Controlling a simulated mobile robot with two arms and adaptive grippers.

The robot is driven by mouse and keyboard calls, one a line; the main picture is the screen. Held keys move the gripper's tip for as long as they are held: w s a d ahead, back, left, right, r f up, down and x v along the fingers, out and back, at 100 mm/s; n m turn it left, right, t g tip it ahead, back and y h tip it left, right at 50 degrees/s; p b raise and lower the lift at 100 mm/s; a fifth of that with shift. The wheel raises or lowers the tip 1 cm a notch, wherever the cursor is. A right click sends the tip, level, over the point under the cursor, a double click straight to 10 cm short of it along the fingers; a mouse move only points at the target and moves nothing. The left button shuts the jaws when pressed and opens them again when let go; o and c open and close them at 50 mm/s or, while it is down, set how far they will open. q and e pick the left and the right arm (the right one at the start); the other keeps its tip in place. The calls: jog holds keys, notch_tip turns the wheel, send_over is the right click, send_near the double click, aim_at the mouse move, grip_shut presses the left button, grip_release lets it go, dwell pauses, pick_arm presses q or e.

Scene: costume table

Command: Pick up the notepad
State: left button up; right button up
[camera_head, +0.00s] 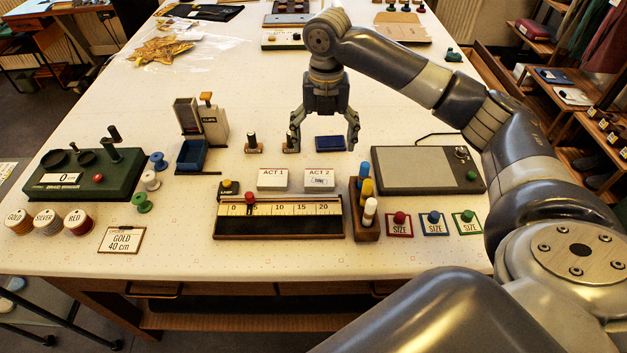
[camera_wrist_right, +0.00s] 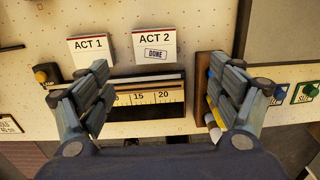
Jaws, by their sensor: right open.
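No item is labelled as a notepad. Two small white pads with printed faces lie near the table's middle: ACT 1 (camera_head: 272,179) and ACT 2 (camera_head: 319,179). They also show in the right wrist view, ACT 1 (camera_wrist_right: 90,50) left of ACT 2 (camera_wrist_right: 154,43), which bears a DONE mark. I cannot tell which thing is the notepad. My right gripper (camera_head: 324,143) is open and empty, above the table, pointing down. In the head view its fingers appear on either side of a flat blue pad (camera_head: 330,144). My left gripper is out of view.
A ruler tray (camera_head: 280,224) lies in front of the pads. A wooden rack of coloured pegs (camera_head: 366,232) stands to their right, near a grey board (camera_head: 415,170). Stamps (camera_head: 251,144) and a clips dispenser (camera_head: 213,122) stand behind and left.

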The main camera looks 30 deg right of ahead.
send_over(319, 176)
jog(key=f, duration=0.4)
jog(key=shift+s+d+f+p, duration=0.2)
jog(key=shift+d+f+p, duration=0.1)
jog(key=shift+p, duration=0.1)
jog(key=shift+s+f, duration=0.1)
jog(key=shift+f, duration=0.6)
jog(key=f, duration=0.1)
jog(key=f+p, duration=0.1)
jog(key=f, duration=0.1)
jog(key=f+p, duration=0.1)
jog(key=shift+w+a+f, duration=0.15)
jog(key=shift+w+a, duration=0.1)
jog(key=shift+w, duration=0.1)
jog(key=shift+f, duration=0.55)
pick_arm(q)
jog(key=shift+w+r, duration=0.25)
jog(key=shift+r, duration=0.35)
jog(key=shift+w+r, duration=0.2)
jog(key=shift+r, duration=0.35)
pick_arm(e)
jog(key=c, duration=1.2)
